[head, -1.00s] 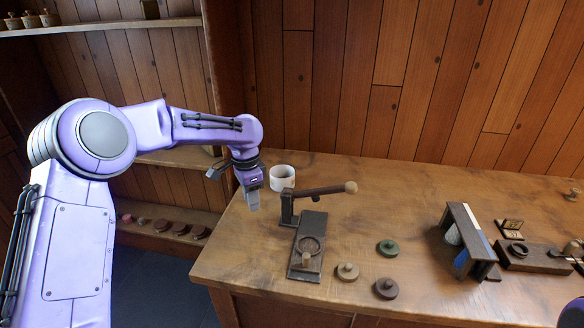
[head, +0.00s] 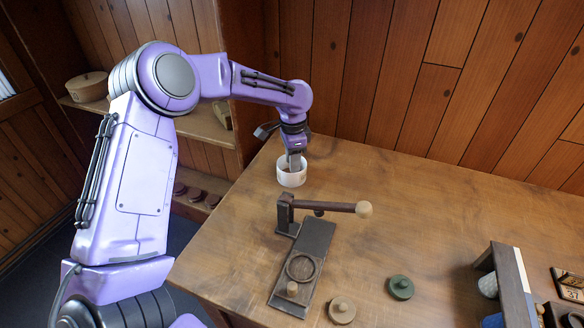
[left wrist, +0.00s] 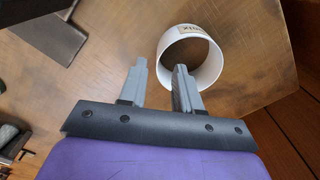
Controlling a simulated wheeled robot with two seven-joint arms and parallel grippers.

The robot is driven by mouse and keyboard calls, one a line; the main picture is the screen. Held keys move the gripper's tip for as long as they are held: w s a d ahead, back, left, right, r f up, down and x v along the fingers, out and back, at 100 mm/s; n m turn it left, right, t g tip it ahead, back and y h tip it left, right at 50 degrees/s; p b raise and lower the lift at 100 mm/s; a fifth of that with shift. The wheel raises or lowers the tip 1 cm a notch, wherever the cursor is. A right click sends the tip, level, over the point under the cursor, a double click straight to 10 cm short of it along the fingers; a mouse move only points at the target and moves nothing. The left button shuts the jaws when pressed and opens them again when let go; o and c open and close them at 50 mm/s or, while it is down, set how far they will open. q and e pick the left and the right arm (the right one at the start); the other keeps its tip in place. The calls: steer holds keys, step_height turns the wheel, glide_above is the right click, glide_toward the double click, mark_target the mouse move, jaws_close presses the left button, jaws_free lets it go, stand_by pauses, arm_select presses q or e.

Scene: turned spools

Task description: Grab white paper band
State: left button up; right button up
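The white paper band (head: 291,178) stands as a short open ring on the wooden table, near its back left corner. It also shows in the left wrist view (left wrist: 212,76), with a small printed label inside its wall. My left gripper (head: 294,163) points down at the band. In the left wrist view its two fingers (left wrist: 160,68) are apart, with the band's near wall showing between them. The right finger overlaps the band's opening; I cannot tell whether either finger touches it. My right gripper is out of view.
A dark lever press (head: 313,255) with a wooden-knobbed handle stands in front of the band. A green knobbed disc (head: 400,288) and a tan one (head: 341,310) lie near it. A dark wooden stand (head: 505,280) is at right. The table's middle is clear.

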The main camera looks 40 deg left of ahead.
arm_select(q)
steer(key=p, duration=0.2)
glide_above(296, 186)
step_height(296, 186, down, 6)
steer(key=shift+w+a+r, duration=0.1)
steer(key=shift+f, duration=0.2)
steer(key=shift+s+a, duration=0.1)
steer(key=shift+s, duration=0.15)
jaws_close()
steer(key=shift+r, duration=0.15)
